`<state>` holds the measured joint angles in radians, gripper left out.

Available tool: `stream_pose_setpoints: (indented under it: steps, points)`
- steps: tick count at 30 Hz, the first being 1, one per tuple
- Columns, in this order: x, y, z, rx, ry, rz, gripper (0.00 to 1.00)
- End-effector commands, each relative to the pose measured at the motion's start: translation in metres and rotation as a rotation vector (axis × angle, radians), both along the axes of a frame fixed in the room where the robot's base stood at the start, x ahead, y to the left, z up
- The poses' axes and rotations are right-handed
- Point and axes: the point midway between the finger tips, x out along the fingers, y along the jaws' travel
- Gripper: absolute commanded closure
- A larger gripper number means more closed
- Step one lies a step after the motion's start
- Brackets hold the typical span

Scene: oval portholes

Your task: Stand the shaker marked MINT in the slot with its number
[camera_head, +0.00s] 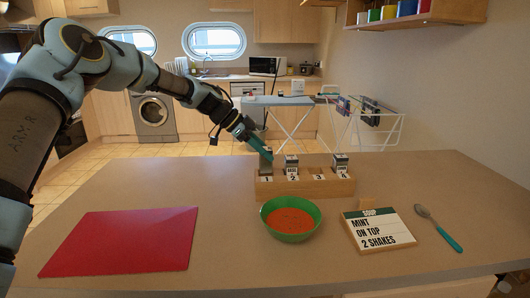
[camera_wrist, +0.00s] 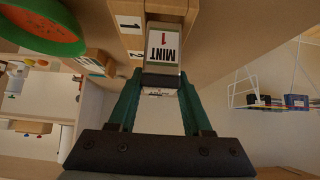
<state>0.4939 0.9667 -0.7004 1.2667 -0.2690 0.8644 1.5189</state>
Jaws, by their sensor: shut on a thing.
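The shaker marked MINT, with a red 1 under the name, is in my gripper (camera_wrist: 160,85); its white label (camera_wrist: 162,42) faces the wrist camera. In the head view my gripper (camera_head: 262,148) reaches down from the left, shut on the shaker's upper part. The shaker (camera_head: 265,165) is upright at slot 1 of the wooden rack (camera_head: 300,188), at the rack's left end. I cannot tell whether its base rests on the slot's floor. Other shakers stand in slot 2 (camera_head: 292,165) and slot 4 (camera_head: 340,162). Slot 3 (camera_head: 317,174) is empty.
A green bowl of red soup (camera_head: 291,218) stands in front of the rack. A card reading SOUP, MINT ON TOP, 2 SHAKES (camera_head: 379,230) and a spoon (camera_head: 439,228) lie to the right. A red board (camera_head: 122,240) lies at the left. The counter behind the board is clear.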

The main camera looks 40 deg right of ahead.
Motion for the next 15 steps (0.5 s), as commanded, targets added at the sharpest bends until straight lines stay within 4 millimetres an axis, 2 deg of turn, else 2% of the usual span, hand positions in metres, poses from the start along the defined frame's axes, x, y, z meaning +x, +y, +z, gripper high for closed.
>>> stream_pose_setpoints:
  steps: [15]
  points:
    - [-0.0003, 0.0, -0.0054, -0.001, 0.001, 0.0, 1.0]
